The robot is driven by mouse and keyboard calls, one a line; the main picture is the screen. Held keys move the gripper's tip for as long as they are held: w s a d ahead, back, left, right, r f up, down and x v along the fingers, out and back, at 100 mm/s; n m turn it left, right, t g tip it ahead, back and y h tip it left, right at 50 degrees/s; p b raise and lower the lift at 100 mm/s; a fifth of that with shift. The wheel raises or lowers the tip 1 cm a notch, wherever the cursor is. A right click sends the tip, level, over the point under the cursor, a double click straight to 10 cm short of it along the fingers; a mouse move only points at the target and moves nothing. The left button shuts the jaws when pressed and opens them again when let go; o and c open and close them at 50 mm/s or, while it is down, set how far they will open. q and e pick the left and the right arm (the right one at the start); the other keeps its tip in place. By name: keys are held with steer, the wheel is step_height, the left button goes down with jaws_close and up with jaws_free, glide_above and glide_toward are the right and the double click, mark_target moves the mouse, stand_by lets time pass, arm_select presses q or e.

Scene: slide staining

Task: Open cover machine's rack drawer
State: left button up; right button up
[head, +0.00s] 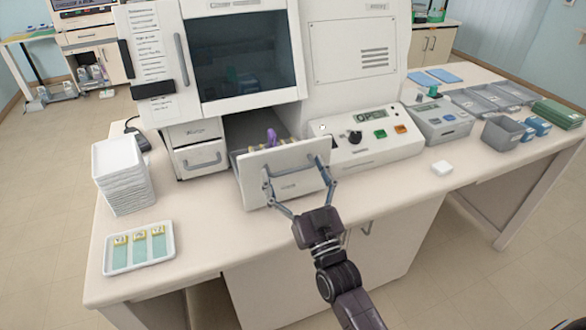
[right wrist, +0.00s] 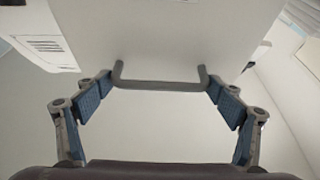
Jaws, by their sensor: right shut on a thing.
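The cover machine (head: 330,60) is a large white unit on the bench with a dark window. Its rack drawer (head: 285,180) stands pulled out at the front, and a purple item (head: 271,138) shows inside it. My right gripper (head: 298,185) is at the drawer's front panel. In the right wrist view its fingers (right wrist: 160,95) are at the two ends of the grey bar handle (right wrist: 160,86), shut on it. My left gripper is not in view.
A stack of white trays (head: 122,172) and a tray with several slides (head: 138,248) are at left. A closed drawer (head: 200,158) is beside the open one. The bench front is clear.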

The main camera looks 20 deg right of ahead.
steer(key=o, duration=1.4)
steer(key=shift+d, duration=0.1)
steer(key=shift+s, duration=0.1)
steer(key=v, duration=1.1)
steer(key=shift+s+f, duration=0.25)
steer(key=shift+s, duration=0.1)
